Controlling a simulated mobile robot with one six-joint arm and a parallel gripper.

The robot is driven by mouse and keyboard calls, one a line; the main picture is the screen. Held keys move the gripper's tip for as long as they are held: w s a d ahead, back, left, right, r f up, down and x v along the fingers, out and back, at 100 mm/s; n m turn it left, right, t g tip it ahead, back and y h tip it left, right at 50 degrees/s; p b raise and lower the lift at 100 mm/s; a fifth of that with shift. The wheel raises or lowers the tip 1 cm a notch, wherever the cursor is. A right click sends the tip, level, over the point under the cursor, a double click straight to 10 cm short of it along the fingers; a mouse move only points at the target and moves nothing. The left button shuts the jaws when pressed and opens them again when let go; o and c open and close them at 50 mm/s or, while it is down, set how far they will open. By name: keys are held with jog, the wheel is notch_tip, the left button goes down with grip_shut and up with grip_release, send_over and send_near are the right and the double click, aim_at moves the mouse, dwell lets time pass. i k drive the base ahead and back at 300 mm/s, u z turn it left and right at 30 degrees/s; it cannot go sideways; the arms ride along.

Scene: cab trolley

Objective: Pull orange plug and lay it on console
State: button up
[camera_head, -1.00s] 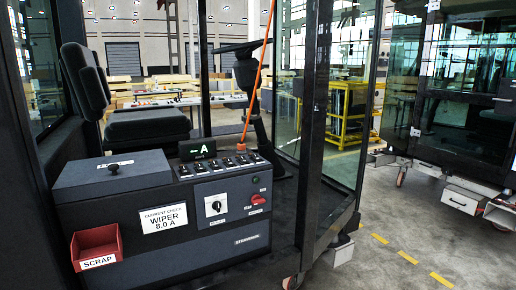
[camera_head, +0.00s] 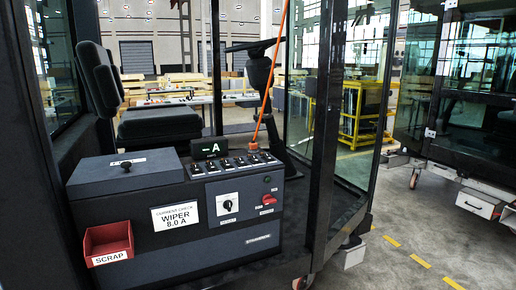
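The orange plug (camera_head: 254,147) sits at the top back of the console (camera_head: 183,236), near its right end, behind the row of switches. An orange cable (camera_head: 275,75) rises from it, slanting up and right out of the picture. The console is dark grey and box-shaped, with a lidded left part (camera_head: 125,176) and a switch panel on the right. My gripper is not in view. Whether the plug is fully seated is too small to tell.
A red scrap bin (camera_head: 108,243) hangs on the console's front left. A small display (camera_head: 209,149) showing "A" stands behind the switches. The seat (camera_head: 158,124) is behind the console. A dark door post (camera_head: 326,130) stands to the right, with open floor (camera_head: 410,240) beyond.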

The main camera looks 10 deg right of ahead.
aim_at(253, 146)
jog(key=u, duration=0.2)
jog(key=k, duration=0.55)
jog(key=u, duration=1.05)
jog(key=k, duration=0.95)
jog(key=u, duration=0.75)
jog(key=i, duration=1.2)
jog(key=z, duration=0.7)
jog(key=i, duration=0.6)
jog(key=z, duration=0.7)
jog(key=i, duration=0.45)
jog(key=z, duration=0.2)
